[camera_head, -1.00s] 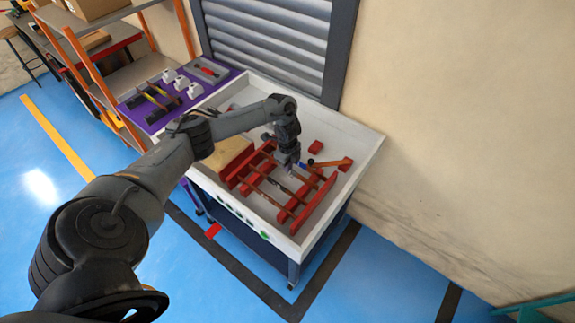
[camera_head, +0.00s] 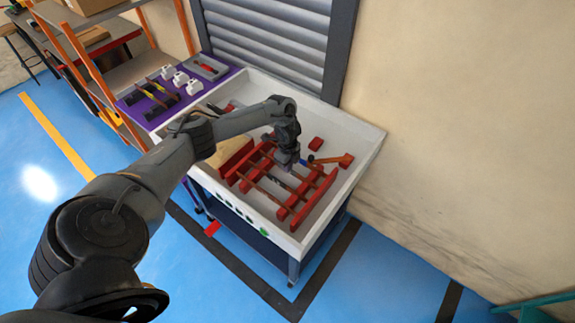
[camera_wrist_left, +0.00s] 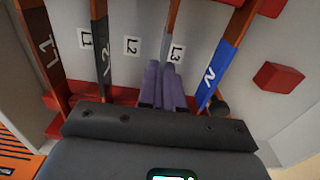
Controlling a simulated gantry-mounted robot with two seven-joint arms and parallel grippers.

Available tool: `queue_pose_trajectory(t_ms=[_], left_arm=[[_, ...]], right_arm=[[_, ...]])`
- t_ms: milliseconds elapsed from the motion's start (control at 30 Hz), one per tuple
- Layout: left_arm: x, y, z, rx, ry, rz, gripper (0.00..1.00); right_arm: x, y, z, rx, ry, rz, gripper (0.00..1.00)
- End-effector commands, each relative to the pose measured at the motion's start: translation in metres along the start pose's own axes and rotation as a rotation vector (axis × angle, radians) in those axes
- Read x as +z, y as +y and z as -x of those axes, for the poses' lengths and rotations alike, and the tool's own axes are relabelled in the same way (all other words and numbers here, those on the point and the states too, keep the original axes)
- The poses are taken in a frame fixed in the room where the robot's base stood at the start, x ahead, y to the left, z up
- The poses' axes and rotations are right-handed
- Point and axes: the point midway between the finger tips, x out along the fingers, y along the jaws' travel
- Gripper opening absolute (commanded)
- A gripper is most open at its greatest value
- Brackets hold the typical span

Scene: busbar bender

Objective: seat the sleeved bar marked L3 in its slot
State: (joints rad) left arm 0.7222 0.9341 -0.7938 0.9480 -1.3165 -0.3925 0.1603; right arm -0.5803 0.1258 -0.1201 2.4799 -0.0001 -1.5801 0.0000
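The grey-sleeved bar (camera_wrist_left: 165,46), beside the L3 card (camera_wrist_left: 177,53), runs down between my left gripper's purple fingers (camera_wrist_left: 161,86) in the left wrist view. The fingers are close together on it, and its near end is hidden by them and the gripper body. In the head view my left gripper (camera_head: 287,163) is over the middle of the red supports (camera_head: 312,200). I cannot tell whether the bar rests in its slot. My right gripper is not in view.
The brown L1 bar (camera_wrist_left: 44,48) and black-sleeved bar (camera_wrist_left: 103,50) lie to the left, the blue-sleeved bar (camera_wrist_left: 213,72) to the right. A loose red block (camera_wrist_left: 279,76) lies further right. The white tray wall (camera_head: 352,178) bounds the space.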

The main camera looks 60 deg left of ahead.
Motion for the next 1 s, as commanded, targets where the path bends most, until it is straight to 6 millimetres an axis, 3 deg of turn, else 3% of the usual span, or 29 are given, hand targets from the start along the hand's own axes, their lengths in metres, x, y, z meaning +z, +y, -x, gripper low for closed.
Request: queue_pose_trajectory(t_ms=[67, 100, 267, 667, 1000], left_arm=[[0.000, 0.000, -0.002, -0.001, 0.001, 0.000, 0.00], [0.000, -0.001, -0.001, -0.001, 0.001, 0.000, 0.11], [0.000, 0.000, -0.001, -0.001, 0.000, 0.000, 0.35], [0.000, -0.001, 0.005, -0.001, 0.000, 0.001, 0.35], [0.000, -0.001, 0.057, -0.004, 0.000, -0.002, 0.35]], right_arm=[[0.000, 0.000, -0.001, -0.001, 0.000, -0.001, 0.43], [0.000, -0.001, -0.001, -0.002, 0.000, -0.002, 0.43], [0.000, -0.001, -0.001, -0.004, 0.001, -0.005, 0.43], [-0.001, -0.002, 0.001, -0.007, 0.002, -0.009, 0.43], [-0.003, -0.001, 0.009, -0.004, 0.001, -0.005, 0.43]])
